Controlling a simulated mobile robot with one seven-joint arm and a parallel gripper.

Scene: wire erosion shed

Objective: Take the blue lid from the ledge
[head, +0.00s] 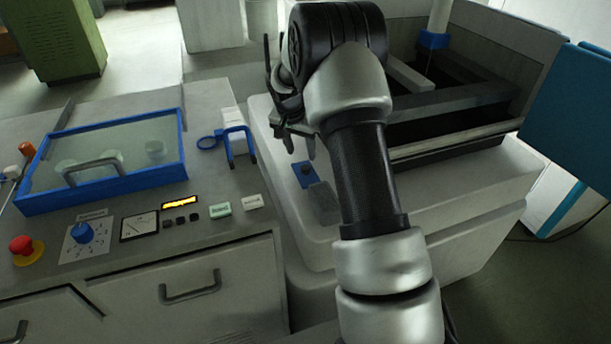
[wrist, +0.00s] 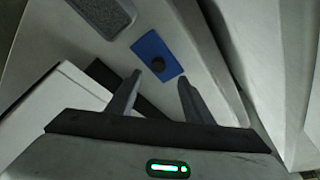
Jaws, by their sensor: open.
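The blue lid (wrist: 150,47) is a small flat blue rectangle with a dark round knob in its middle. It lies flat on the pale ledge (wrist: 207,50). In the head view the lid (head: 303,170) shows just left of my arm, beside a grey block. My gripper (wrist: 158,88) is open, with its two fingers apart and nothing between them. In the wrist view the lid lies just beyond the fingertips, and they do not appear to touch it. In the head view my gripper (head: 297,143) hangs above the ledge near the lid, partly hidden by my wrist.
A grey block (head: 323,203) lies on the ledge close to the lid; it also shows in the wrist view (wrist: 103,14). A dark open tank (head: 440,125) stands behind on the right. A control bench with a blue-framed clear cover (head: 110,190) is on the left.

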